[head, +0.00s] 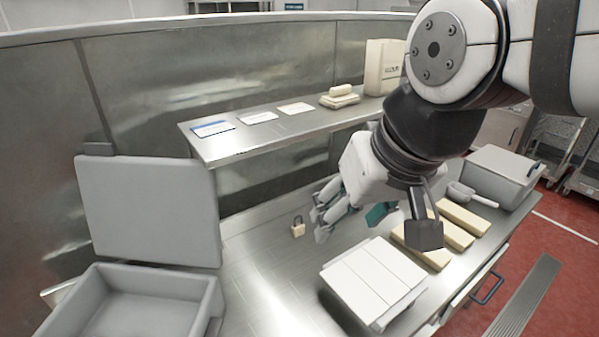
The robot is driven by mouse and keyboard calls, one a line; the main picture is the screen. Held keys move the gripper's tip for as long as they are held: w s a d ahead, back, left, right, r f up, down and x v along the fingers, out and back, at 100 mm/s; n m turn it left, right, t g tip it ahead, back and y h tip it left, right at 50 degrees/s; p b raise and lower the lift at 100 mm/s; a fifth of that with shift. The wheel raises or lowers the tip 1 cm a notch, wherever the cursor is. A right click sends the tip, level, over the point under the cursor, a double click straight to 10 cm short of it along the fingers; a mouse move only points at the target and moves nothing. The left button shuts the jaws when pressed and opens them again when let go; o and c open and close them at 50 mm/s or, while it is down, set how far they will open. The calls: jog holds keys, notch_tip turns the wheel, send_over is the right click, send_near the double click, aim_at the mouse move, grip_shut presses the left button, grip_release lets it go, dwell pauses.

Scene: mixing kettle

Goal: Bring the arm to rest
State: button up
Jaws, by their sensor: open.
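My gripper (325,212) hangs from my arm at the centre right of the head view. Its fingers point down and to the left, above the steel worktop (262,262). The fingers are apart and nothing shows between them. A small tan padlock-like item (298,228) stands on the worktop just left of the fingertips, and a gap shows between them. My arm reaches in from the upper right and hides part of the worktop and shelf behind it.
An open grey bin (148,205) with raised lid stands at left. A white slatted box (372,282), cream bars (466,219), a scoop (470,194) and a lidded grey container (505,172) lie right. A shelf (235,143) holds cards, folded cloths (340,97) and a cream canister (383,68).

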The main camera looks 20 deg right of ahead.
jog(key=s+d, duration=0.2)
jog(key=shift+s+d+n+t+h, duration=0.1)
jog(key=shift+s+n+t+h, duration=0.2)
jog(key=shift+s+n+h, duration=0.1)
jog(key=w+f+b, duration=0.6)
jog(key=w+b, duration=0.1)
jog(key=w, duration=0.1)
jog(key=shift+w+f, duration=0.3)
jog(key=shift+f, duration=0.1)
